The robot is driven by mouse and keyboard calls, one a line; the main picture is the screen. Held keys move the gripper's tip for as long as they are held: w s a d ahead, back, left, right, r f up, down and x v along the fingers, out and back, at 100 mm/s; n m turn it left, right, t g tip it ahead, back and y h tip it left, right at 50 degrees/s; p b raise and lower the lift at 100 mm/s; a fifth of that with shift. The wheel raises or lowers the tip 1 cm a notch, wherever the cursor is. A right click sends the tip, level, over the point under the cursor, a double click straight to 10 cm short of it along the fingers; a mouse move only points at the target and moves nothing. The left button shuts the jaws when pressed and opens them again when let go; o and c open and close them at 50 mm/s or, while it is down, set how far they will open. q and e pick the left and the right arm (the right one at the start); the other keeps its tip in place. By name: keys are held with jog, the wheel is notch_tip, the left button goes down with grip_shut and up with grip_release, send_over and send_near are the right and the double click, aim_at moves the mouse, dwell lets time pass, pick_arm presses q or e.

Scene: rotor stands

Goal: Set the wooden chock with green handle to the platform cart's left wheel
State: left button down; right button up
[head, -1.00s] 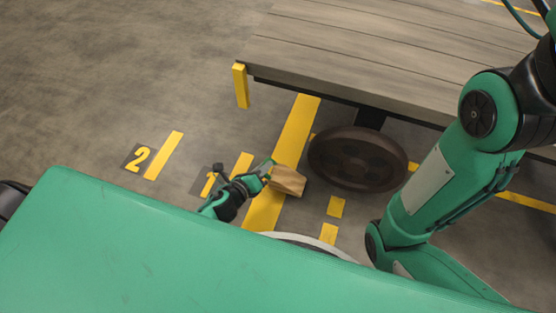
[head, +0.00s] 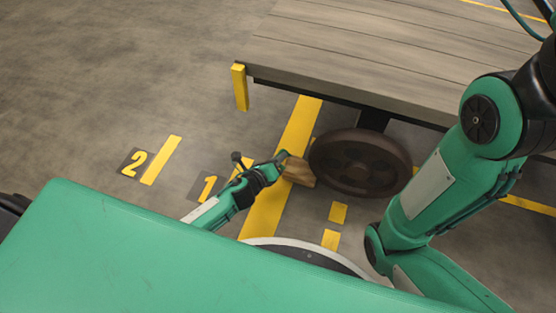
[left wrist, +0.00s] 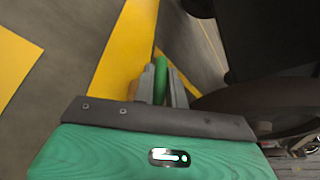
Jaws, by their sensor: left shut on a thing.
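The wooden chock (head: 299,172) is at the left side of the cart's dark wheel (head: 360,162), very close to it in the head view; I cannot tell if they touch. My left gripper (head: 281,160) is shut on the chock's handle. In the left wrist view the green handle (left wrist: 161,80) stands between the fingers of the left gripper (left wrist: 160,84), and the wheel (left wrist: 265,105) is at the right. The platform cart (head: 380,50) has a grey plank deck above the wheel. My right gripper is not in view.
A wide yellow floor stripe (head: 298,125) runs beneath the chock. Floor markings "2" (head: 134,163) and "1" (head: 208,187) lie to the left. A yellow post (head: 240,87) hangs at the deck's near corner. The floor at left is clear.

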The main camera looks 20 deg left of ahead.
pick_arm(q)
jog(key=shift+r, duration=0.1)
jog(key=c, duration=1.4)
grip_release()
jog(key=shift+c, duration=0.2)
jog(key=p+v, duration=0.3)
jog(key=v, duration=0.9)
